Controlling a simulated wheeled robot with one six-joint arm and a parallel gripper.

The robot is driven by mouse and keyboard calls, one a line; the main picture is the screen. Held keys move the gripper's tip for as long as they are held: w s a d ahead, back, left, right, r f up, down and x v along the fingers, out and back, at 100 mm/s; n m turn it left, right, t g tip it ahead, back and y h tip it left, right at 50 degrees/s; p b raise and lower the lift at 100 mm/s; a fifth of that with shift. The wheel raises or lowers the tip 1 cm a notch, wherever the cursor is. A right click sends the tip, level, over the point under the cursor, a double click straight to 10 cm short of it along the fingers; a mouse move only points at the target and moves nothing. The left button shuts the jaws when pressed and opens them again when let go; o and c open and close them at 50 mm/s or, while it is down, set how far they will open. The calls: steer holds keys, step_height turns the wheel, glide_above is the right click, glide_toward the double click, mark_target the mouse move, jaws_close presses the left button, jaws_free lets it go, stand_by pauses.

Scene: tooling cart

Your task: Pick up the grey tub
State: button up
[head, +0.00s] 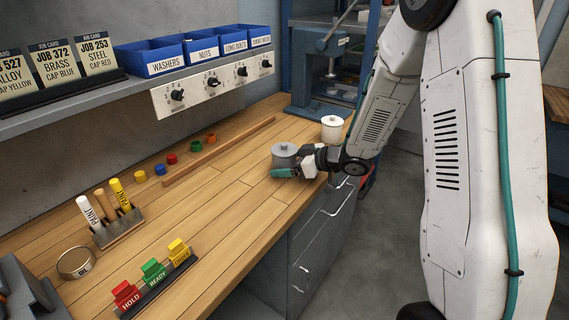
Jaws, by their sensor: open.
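The grey tub (284,153) is a small round lidded container with a knob on top. It stands upright on the wooden bench near the right end. My gripper (287,171) is open, low over the bench at the tub's near side. It covers part of the tub's lower front. I cannot tell whether the fingers touch the tub or how far around it they reach.
A similar white tub (332,128) stands just behind my wrist, near the bench edge. A wooden strip (220,151) lies along the bench beside several coloured caps (171,158). A paint marker holder (118,228) and coloured status tags (153,271) stand at the left front.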

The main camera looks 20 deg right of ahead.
steer(key=shift+w+a+f, duration=0.1)
steer(key=shift+w+a, duration=0.1)
steer(key=shift+a, duration=0.05)
steer(key=c, duration=1.1)
steer(key=shift+o, duration=0.2)
